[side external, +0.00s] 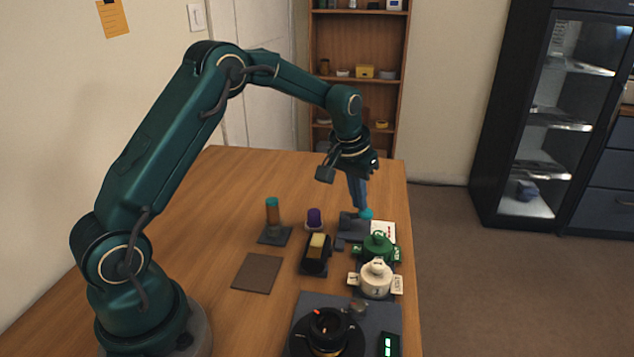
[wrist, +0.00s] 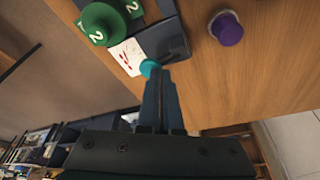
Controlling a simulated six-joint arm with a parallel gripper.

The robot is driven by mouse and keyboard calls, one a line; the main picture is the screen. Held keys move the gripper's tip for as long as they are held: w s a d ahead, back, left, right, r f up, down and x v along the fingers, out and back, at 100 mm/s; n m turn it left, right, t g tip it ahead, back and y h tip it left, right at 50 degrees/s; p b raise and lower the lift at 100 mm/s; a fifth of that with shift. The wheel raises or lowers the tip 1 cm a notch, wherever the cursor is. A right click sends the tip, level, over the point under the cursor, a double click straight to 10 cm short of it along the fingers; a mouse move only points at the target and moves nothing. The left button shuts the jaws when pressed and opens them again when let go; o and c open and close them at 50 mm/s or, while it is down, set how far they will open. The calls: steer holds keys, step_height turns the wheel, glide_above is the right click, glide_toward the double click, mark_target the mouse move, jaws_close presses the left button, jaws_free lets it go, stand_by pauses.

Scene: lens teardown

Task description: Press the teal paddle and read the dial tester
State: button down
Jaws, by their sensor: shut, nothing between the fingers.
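The teal paddle (side external: 366,213) is a small round piece at the far end of a dark grey block (side external: 352,226), which I take to be the dial tester. The paddle also shows in the wrist view (wrist: 149,67), partly covered by my fingers. My gripper (side external: 361,206) is shut and empty, pointing down with its fingertips right at the paddle; I cannot tell whether they touch.
A green lidded pot (side external: 378,247) marked 2 and a white pot (side external: 376,279) stand in front of the tester. A purple knob (side external: 314,218), a teal-topped cylinder (side external: 272,214) and a black holder with a tan block (side external: 316,252) stand left. The table's left back is clear.

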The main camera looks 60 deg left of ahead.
steer(key=shift+f, duration=0.75)
stand_by(0.4)
steer(key=shift+r, duration=3.75)
step_height(320, 180, up, 6)
steer(key=t, duration=0.1)
glide_above(358, 214)
steer(key=s+d, duration=0.2)
steer(key=s+d+r+m+t, duration=0.2)
steer(key=s+d+r, duration=0.25)
steer(key=s, duration=0.35)
steer(key=s+d+f, duration=0.1)
steer(key=s+f, duration=0.2)
steer(key=s, duration=0.4)
steer(key=s+d+f+m, duration=0.1)
steer(key=s+f, duration=0.3)
steer(key=s, duration=0.4)
steer(key=shift+d+g+h, duration=0.25)
steer(key=shift+g+h, duration=0.05)
steer(key=shift+h, duration=0.1)
